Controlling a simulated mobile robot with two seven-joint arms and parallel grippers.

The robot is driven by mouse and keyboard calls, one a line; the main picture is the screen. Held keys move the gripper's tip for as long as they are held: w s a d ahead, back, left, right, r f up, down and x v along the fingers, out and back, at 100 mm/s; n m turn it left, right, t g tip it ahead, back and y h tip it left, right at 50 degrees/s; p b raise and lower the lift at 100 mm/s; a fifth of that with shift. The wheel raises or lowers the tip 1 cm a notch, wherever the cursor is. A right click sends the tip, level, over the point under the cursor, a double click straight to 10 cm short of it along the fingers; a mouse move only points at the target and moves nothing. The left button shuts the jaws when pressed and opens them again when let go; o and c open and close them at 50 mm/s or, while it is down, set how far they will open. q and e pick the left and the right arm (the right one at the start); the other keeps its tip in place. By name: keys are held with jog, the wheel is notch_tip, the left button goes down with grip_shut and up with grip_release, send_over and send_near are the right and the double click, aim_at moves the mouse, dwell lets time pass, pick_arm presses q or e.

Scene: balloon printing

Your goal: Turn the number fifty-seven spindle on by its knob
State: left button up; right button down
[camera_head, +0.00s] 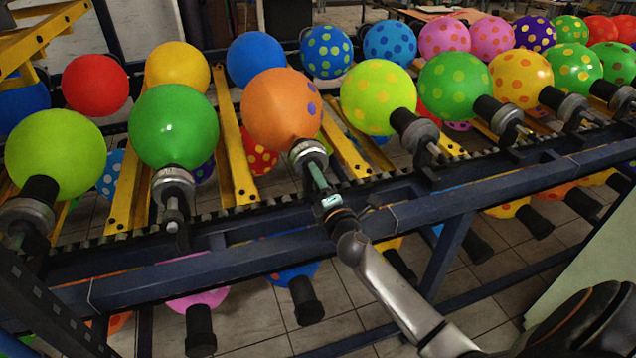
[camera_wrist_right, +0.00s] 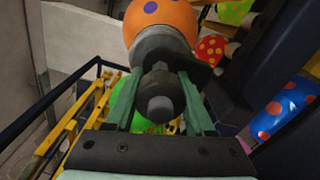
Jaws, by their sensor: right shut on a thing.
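An orange balloon (camera_head: 281,109) with a few purple dots sits on a metal and dark spindle (camera_head: 306,151) in the front row of the rack. My right gripper (camera_head: 316,172) reaches up to this spindle from the front. In the right wrist view its two green fingers (camera_wrist_right: 157,95) lie on either side of the spindle's dark grey knob (camera_wrist_right: 160,86), shut on it. The orange balloon (camera_wrist_right: 160,18) shows beyond the knob. I cannot read a number on any spindle. My left gripper is not in view.
A green balloon (camera_head: 173,127) on its spindle stands to the left, and a yellow-green dotted balloon (camera_head: 378,97) to the right. A dark blue rail (camera_head: 240,237) runs along the front, below the spindles. More balloons hang underneath.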

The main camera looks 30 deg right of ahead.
jog(key=m, duration=0.4)
jog(key=shift+m, duration=0.4)
dwell(0.4)
jog(key=shift+c, duration=1.3)
grip_release()
jog(key=shift+r, duration=0.1)
jog(key=b+v, duration=0.1)
jog(key=v, duration=1.1)
jog(key=shift+s, duration=0.3)
